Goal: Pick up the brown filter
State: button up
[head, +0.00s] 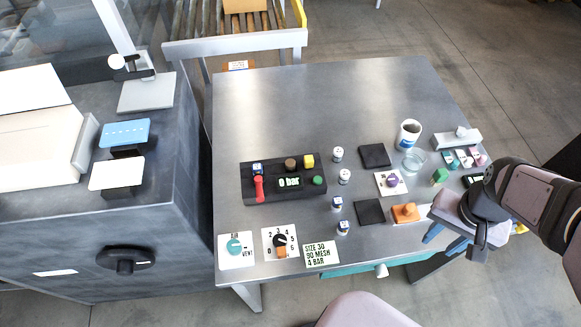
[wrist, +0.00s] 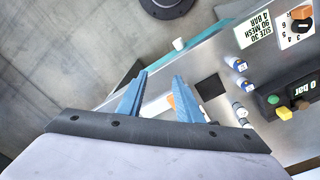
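The brown filter (head: 290,164) looks like a small round brown piece. It sits on the back of a black panel (head: 262,190), left of a yellow block (head: 308,161). In the wrist view a dark brownish piece (wrist: 305,114) at the right edge, beside the yellow block (wrist: 283,113), appears to be the same filter. My gripper (head: 447,240) is at the table's front right edge, far to the right of the filter. Its blue fingers (wrist: 157,92) are apart with nothing held between them.
An orange block (head: 405,213) and dark square pads (head: 375,155) lie near my gripper. Small bottles (head: 344,176) stand between them and the panel. The table's back is clear.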

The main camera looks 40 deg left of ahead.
jog(key=w+a+b, duration=0.1)
jog(key=w+a, duration=0.4)
jog(key=a, duration=0.5)
jog(key=n+t+b, duration=0.2)
jog(key=t+b, duration=0.1)
send_near(290, 162)
jog(key=shift+y, duration=0.4)
jog(key=shift+d+p+x, duration=0.2)
jog(key=shift+p+x, duration=0.9)
jog(key=shift+x, duration=0.95)
jog(key=shift+d+p+x, duration=0.2)
jog(key=shift+p+x, duration=0.85)
jog(key=shift+x, duration=1)
grip_shut()
